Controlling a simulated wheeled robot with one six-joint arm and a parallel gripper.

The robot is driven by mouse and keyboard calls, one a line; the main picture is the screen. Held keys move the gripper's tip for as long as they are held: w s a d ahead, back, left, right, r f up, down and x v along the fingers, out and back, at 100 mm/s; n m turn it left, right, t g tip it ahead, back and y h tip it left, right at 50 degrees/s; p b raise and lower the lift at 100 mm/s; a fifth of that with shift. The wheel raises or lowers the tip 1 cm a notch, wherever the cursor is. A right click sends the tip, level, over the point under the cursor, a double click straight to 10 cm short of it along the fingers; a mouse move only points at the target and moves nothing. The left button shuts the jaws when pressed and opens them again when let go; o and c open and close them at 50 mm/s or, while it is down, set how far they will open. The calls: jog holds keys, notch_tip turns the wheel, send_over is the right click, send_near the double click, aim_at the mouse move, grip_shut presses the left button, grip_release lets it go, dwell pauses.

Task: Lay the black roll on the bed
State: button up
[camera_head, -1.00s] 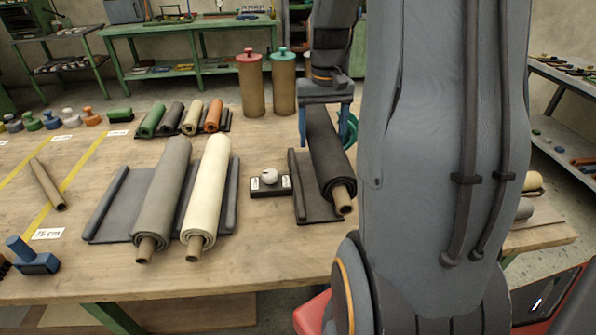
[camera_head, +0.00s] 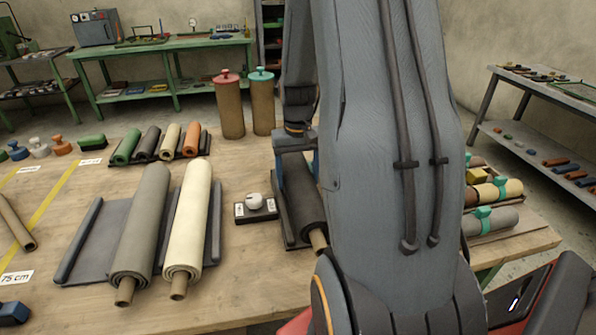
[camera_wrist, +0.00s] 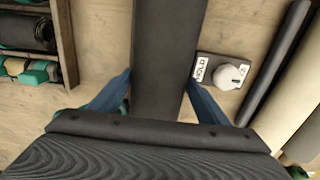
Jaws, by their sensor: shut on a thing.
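The black roll (camera_head: 303,200) has a brown core showing at its near end. My gripper (camera_head: 298,168) is shut on it towards its far end. The wrist view shows the black roll (camera_wrist: 168,60) between the blue fingers (camera_wrist: 158,88). A narrow dark bed (camera_head: 281,210) lies below the roll, with its raised left rail and near left corner visible. The roll lies lengthwise along it. My arm hides its right side, and I cannot tell whether the roll touches it.
A block with a white knob (camera_head: 254,201) stands just left of the narrow bed. A wider bed (camera_head: 95,235) holds a grey roll (camera_head: 142,225) and a cream roll (camera_head: 187,225). Two capped cylinders (camera_head: 229,108) stand behind. Tied rolls (camera_head: 490,222) lie at the right.

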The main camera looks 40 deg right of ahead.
jog(key=shift+f+p, duration=0.3)
jog(key=shift+f, duration=1.35)
jog(key=shift+f, duration=0.15)
jog(key=o, duration=2.1)
jog(key=shift+f, duration=0.1)
notch_tip(320, 180, up, 12)
jog(key=shift+r+b, duration=0.1)
jog(key=shift+b, duration=1.15)
jog(key=s+a+f+n, duration=0.1)
jog(key=s+a, duration=0.2)
jog(key=a, duration=0.4)
jog(key=s+a+f+n, duration=0.2)
jog(key=s+a, duration=0.1)
jog(key=a, duration=0.5)
jog(key=s+a+f+n, duration=0.1)
jog(key=s+a+n, duration=0.1)
jog(key=s+a, duration=0.2)
jog(key=shift+a+f+t, duration=0.2)
jog(key=shift+a, duration=0.75)
jog(key=shift+a+f+t, duration=0.2)
jog(key=shift+a, duration=0.7)
